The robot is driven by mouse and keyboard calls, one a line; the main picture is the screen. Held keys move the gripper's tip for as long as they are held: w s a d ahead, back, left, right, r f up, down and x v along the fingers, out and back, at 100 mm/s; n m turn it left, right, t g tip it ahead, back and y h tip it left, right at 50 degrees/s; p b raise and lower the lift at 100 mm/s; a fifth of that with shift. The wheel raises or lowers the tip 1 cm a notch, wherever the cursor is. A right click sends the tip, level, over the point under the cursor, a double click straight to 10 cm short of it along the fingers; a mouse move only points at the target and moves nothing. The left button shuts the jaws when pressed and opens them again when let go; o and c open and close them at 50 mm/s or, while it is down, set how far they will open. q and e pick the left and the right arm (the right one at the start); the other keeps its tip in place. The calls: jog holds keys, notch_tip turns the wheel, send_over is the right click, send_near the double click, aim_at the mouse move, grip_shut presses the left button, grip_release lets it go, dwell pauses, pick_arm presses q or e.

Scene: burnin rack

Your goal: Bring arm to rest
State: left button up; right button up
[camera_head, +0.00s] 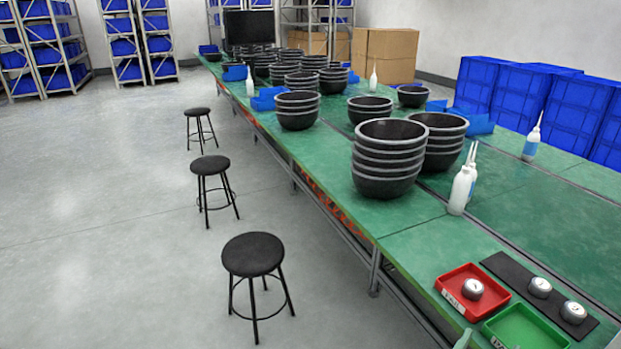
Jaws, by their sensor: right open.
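Only a small pale tip of what seems to be my right gripper (463,340) shows at the bottom edge, by the near edge of the table. It is next to the red tray and apart from it. The rest of it and its arm are cut off by the frame. Nothing is seen held in it. My left gripper and arm are not in the head view.
The green table (421,246) runs away to the back. A red tray (447,282) holds a round metal part; a green tray (515,330) and a dark mat (508,263) lie beside it. Bowl stacks (388,160) and bottles (461,190) stand beyond. Stools (253,254) stand left.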

jog(key=w+a+r+n+t+y, duration=0.2)
jog(key=a+r+n+t+y, duration=0.2)
jog(key=a+n+t+y, duration=0.55)
jog(key=s+a+f+n+g+y, duration=0.15)
jog(key=n+y, duration=0.25)
jog(key=n, duration=0.6)
jog(key=a+f+n+y, duration=0.2)
jog(key=a+n+y, duration=0.15)
jog(key=n, duration=0.65)
jog(key=s+f+n+g+y, duration=0.2)
jog(key=f+n+g, duration=0.2)
jog(key=f+n, duration=0.2)
jog(key=s+f+n+g+y, duration=0.1)
jog(key=s+f+n+g, duration=0.2)
jog(key=f+n, duration=0.25)
jog(key=s+d+f+n+g+h, duration=0.55)
jog(key=s+d+f+n, duration=0.2)
jog(key=d+f, duration=0.3)
jog(key=a+r+m+t+p, duration=0.1)
jog(key=a+m, duration=0.4)
jog(key=a, duration=0.6)
jog(key=shift+w+a+r+y+p, duration=0.15)
jog(key=shift+w+r+y+p, duration=0.15)
jog(key=shift+r+p, duration=0.7)
jog(key=shift+f, duration=0.1)
